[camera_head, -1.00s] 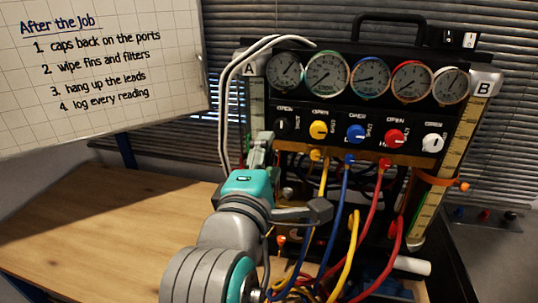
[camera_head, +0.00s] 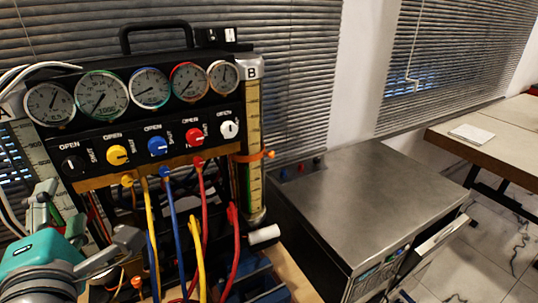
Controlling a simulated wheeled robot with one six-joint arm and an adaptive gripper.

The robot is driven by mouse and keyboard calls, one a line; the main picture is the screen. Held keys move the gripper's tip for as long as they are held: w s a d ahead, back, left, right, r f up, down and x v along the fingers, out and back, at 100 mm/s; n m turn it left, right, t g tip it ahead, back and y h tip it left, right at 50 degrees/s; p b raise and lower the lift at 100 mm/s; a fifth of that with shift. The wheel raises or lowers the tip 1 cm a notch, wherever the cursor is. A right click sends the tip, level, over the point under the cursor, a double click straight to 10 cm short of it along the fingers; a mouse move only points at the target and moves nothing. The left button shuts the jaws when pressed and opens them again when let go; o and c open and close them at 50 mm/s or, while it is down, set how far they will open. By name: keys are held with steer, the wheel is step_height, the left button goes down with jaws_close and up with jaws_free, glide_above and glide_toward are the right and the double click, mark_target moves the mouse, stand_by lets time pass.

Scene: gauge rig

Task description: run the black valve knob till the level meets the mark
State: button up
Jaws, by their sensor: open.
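The black valve knob (camera_head: 72,165) is at the left end of the knob row on the gauge rig (camera_head: 150,128), under the word OPEN. My gripper (camera_head: 87,215) is open, below the black knob, with one finger up at its lower left and the other out to the right. It appears apart from the knob. Tube B (camera_head: 253,120), with a yellow scale, stands at the rig's right side. An orange clip (camera_head: 268,154) sits on it around mid-height. Tube A (camera_head: 33,150) is at the left edge, its lower part hidden by my gripper. I cannot read the liquid level in either tube.
Yellow (camera_head: 117,155), blue (camera_head: 157,146), red (camera_head: 195,135) and white (camera_head: 229,129) knobs sit right of the black one. Coloured hoses (camera_head: 175,220) hang below, close to my gripper. A metal cabinet (camera_head: 350,195) stands at right, and a wooden table (camera_head: 490,135) beyond.

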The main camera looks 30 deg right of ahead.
mark_target(72, 167)
stand_by(0.4)
steer(key=w+m, duration=0.4)
steer(key=m, duration=0.1)
steer(key=w+m, duration=0.8)
steer(key=m, duration=0.1)
steer(key=shift+d+r+m, duration=0.15)
steer(key=shift+d+m, duration=0.05)
steer(key=shift+m, duration=0.1)
stand_by(0.3)
steer(key=shift+s, duration=0.1)
jaws_close()
